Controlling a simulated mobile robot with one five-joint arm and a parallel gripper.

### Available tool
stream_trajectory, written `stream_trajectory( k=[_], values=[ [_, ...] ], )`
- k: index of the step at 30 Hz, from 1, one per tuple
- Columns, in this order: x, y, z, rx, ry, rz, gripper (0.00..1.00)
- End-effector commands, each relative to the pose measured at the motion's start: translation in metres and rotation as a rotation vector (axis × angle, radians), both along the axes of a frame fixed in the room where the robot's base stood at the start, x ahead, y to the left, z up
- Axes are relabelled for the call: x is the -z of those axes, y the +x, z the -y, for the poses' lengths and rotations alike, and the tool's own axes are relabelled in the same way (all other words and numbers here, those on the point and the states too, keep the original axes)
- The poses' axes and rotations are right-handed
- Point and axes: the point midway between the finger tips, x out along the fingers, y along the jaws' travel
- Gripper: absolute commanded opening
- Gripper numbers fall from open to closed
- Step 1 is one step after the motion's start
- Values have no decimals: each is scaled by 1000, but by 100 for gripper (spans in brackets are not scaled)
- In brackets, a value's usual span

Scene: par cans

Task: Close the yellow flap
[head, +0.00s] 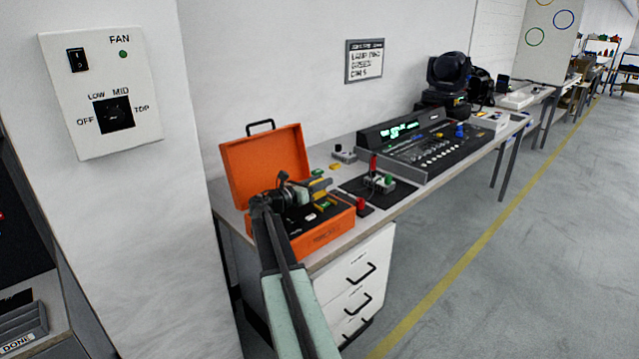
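An orange case (330,229) stands on the near end of the workbench with its lid (262,165) raised. Inside it a small yellow piece (321,185) shows just beyond my gripper. It may be the yellow flap, but it is too small and partly hidden to tell, or to tell its angle. My arm reaches up from the bottom of the view to the case. My gripper (302,190) is over the open case, close to the yellow piece. I cannot tell whether they touch, or whether the fingers are open or shut. My arm hides the case's left part.
White drawers (355,280) are below. A wall panel (105,92) is at left. The floor at right is clear.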

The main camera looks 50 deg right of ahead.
Motion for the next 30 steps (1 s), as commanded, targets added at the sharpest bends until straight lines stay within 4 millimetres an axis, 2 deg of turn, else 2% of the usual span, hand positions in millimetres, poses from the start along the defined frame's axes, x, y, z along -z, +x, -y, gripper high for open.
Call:
stream_trajectory(
  k=[4,5,8,9,30],
  values=[
    [0,0,0,0,0,0,38],
    [0,0,0,0,0,0,33],
    [0,0,-1,-1,0,0,5],
    [0,0,-1,-1,0,0,0],
    [-1,1,-2,-6,-2,28,0]
  ],
)
